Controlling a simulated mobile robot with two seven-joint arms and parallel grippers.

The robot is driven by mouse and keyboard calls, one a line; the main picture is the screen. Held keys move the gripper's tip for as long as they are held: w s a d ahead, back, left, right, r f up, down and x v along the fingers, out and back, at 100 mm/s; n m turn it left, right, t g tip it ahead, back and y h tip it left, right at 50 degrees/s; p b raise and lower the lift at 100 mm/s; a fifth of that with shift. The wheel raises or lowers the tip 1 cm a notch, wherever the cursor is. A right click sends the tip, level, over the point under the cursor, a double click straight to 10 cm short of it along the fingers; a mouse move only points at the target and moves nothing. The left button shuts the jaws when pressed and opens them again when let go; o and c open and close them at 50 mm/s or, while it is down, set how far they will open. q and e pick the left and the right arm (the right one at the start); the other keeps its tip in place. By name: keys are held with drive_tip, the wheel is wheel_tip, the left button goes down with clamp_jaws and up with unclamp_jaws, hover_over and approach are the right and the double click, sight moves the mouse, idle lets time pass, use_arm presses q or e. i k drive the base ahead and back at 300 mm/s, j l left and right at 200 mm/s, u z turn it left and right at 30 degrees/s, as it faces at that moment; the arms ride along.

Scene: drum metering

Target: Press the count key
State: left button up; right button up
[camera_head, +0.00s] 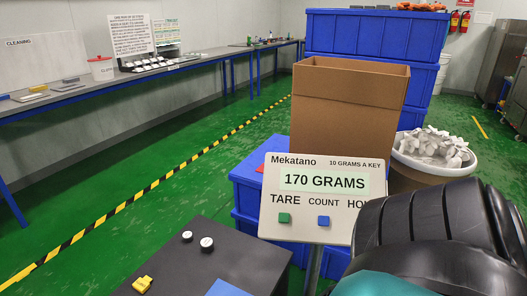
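A green key (284,218) sits to the left under TARE. The third label, at the right, is partly hidden behind a large dark ribbed form close to the camera, and no key shows under it. Nothing touches the count key. I see no fingers of my left or right gripper.
An open cardboard box (345,110) stands behind the panel, with blue crates (376,34) behind it. A tub of white pieces (432,150) is at the right. A dark surface (205,262) at the front holds two small round items and a yellow one. Green floor lies open at left.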

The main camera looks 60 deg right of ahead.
sight(324, 222)
drive_tip(key=z, duration=2.25)
